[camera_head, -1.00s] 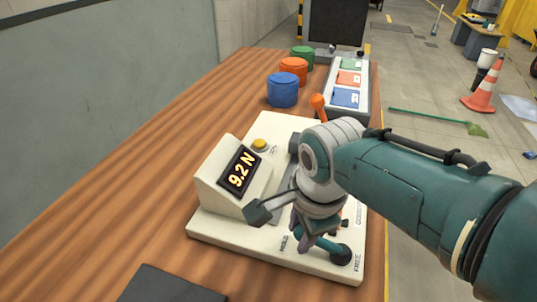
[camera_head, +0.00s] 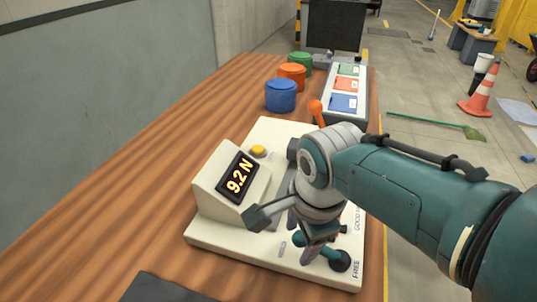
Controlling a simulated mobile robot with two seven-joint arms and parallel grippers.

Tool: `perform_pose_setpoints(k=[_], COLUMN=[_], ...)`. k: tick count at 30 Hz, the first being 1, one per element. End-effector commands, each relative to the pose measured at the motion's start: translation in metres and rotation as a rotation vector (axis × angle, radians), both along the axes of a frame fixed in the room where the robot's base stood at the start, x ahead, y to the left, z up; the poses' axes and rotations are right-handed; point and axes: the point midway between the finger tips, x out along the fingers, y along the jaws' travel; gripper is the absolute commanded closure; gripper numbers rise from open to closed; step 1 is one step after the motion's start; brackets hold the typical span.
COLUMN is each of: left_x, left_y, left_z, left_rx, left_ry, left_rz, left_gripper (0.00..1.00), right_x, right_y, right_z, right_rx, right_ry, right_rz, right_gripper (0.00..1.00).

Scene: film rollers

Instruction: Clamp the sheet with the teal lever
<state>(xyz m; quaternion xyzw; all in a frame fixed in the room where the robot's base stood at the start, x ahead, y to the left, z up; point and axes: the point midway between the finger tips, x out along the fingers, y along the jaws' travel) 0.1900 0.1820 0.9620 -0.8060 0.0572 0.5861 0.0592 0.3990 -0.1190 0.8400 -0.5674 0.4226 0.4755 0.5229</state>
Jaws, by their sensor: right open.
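The cream machine (camera_head: 225,240) stands on the wooden table, with a display (camera_head: 238,178) reading 9.2 N and a yellow button (camera_head: 258,151). The teal lever (camera_head: 322,255) lies low at its front, running to a dark round pivot (camera_head: 340,261) near the word FREE. My right gripper (camera_head: 306,242) is over the lever with its fingers open around or just beside it; I cannot tell whether they touch it. An orange-knobbed lever (camera_head: 316,108) rises at the back. My right arm hides the machine's middle, and I cannot make out the sheet. My left gripper is not in view.
Blue (camera_head: 281,95), orange (camera_head: 292,75) and green (camera_head: 300,61) round containers stand behind the machine. A tray with coloured panels (camera_head: 345,98) lies beside them. A dark flat item (camera_head: 170,288) is at the front edge of view. The table's left side (camera_head: 120,200) is clear.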

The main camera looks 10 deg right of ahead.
Motion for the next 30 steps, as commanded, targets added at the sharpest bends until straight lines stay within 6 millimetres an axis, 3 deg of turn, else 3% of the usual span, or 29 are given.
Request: perform_pose_setpoints(k=[9, 15, 21, 30], left_x=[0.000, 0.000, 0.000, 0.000], left_y=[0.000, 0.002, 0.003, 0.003], left_z=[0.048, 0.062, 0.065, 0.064], left_rx=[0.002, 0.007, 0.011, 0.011], left_ry=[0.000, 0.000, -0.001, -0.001], left_rz=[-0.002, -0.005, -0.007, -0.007], left_gripper=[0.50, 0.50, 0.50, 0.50], right_x=[-0.010, -0.016, -0.019, -0.019], right_y=[-0.001, -0.001, -0.002, -0.002], right_z=[0.059, 0.086, 0.096, 0.096], right_rx=[0.001, 0.000, -0.001, -0.001], right_ry=[-0.002, -0.001, -0.001, 0.000], right_rz=[-0.001, 0.000, 0.000, 0.000], right_gripper=[0.34, 0.34, 0.34, 0.34])
